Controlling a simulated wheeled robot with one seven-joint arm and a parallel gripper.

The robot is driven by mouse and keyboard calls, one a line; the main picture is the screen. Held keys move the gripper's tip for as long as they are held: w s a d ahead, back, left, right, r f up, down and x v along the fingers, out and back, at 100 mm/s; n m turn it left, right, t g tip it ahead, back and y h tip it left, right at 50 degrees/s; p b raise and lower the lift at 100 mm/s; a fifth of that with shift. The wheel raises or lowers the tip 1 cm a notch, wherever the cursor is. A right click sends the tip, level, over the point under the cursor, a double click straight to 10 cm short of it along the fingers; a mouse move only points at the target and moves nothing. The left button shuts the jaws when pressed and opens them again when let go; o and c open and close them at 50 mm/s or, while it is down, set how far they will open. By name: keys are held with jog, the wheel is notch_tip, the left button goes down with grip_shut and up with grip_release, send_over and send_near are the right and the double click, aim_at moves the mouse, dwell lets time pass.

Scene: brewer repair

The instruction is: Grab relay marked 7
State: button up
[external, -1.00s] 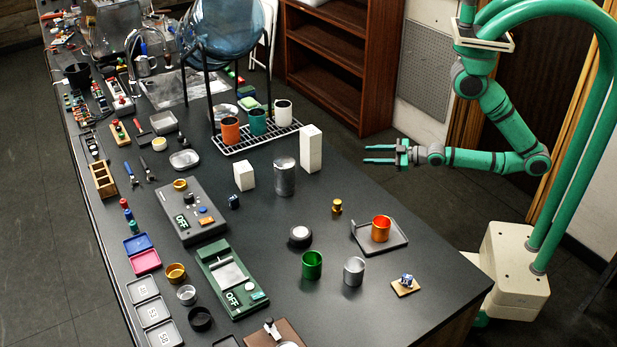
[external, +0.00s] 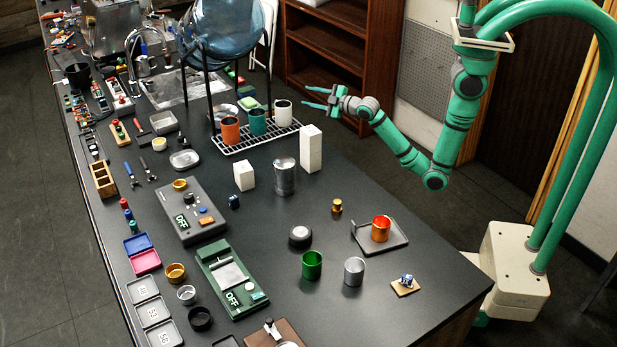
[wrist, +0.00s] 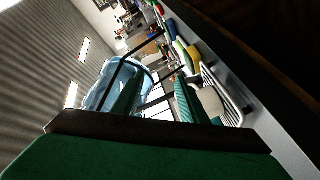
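My gripper (external: 318,98) is in the external view, raised at the right side of the counter near the wire rack, its two green fingers spread apart and nothing between them. In the wrist view the fingers (wrist: 155,100) point toward the big blue bottle, with a gap between them. A relay marked 7 cannot be made out. Small parts and boards (external: 85,105) sit at the far left end of the counter, too small to read.
A blue water bottle (external: 228,25) on a black stand rises beside the sink (external: 182,88). A wire rack (external: 258,137) holds orange, teal and white mugs. White blocks (external: 311,150) and a metal can (external: 284,177) stand nearby. A wooden shelf (external: 335,45) stands behind my gripper.

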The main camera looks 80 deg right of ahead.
jog(key=w+a+r+y, duration=0.1)
jog(key=w+a+r, duration=0.3)
jog(key=w+r, duration=0.7)
jog(key=w+a+r+n+g+y, duration=0.1)
jog(key=w+a+r+y, duration=0.4)
jog(key=a, duration=0.7)
jog(key=w+a+r+n+g+y, duration=0.1)
jog(key=w+a+r, duration=0.3)
jog(key=a+r, duration=0.55)
jog(key=n+g+y, duration=0.1)
jog(key=g+y, duration=0.1)
jog(key=g, duration=0.9)
send_near(233, 197)
jog(key=shift+g, duration=0.3)
jog(key=x, duration=0.4)
jog(key=shift+a+f, duration=0.1)
jog(key=shift+a, duration=0.1)
jog(key=shift+w+x, duration=0.15)
jog(key=shift+x, duration=1.3)
jog(key=shift+w+x, duration=0.1)
jog(key=shift+x, duration=1.35)
